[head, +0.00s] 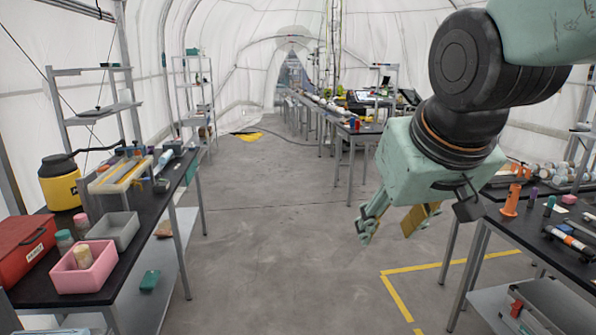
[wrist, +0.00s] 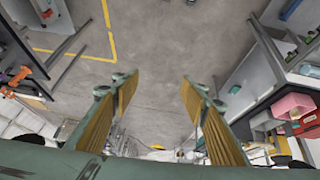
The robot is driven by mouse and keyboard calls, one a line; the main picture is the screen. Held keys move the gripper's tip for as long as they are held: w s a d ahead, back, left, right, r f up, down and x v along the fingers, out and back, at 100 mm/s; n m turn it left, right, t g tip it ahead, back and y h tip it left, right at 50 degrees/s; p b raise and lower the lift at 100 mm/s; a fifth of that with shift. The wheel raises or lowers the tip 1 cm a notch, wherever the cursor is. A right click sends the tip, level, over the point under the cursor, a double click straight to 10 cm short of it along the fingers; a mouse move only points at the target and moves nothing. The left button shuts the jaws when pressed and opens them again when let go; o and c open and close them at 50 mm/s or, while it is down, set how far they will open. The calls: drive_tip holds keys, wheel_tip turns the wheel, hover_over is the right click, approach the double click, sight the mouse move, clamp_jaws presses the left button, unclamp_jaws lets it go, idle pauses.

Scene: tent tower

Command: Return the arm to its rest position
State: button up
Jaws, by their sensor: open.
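My gripper (head: 395,222) hangs from the pale green arm at the right of the head view, over the open floor beside the right-hand table. Its fingers are apart with nothing between them. In the wrist view my gripper (wrist: 153,85) shows two yellow-padded fingers spread wide, with bare grey floor beyond them. No object is held.
A black-topped table (head: 130,268) stands at left with a pink bin (head: 84,272), a grey bin (head: 113,232) and a red case (head: 25,252). The right-hand table holds an orange piece (head: 511,201). The aisle floor (head: 262,200) between is clear, with yellow tape (head: 398,297) at right.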

drive_tip(key=s+d+f+g, duration=0.1)
drive_tip(key=s+d, duration=0.1)
drive_tip(key=s, duration=0.9)
drive_tip(key=s+d+f+m+g, duration=0.1)
drive_tip(key=s+d+f, duration=0.1)
drive_tip(key=s, duration=1)
drive_tip(key=shift+d+f+m+g, duration=0.15)
drive_tip(key=shift+d+m+g, duration=0.15)
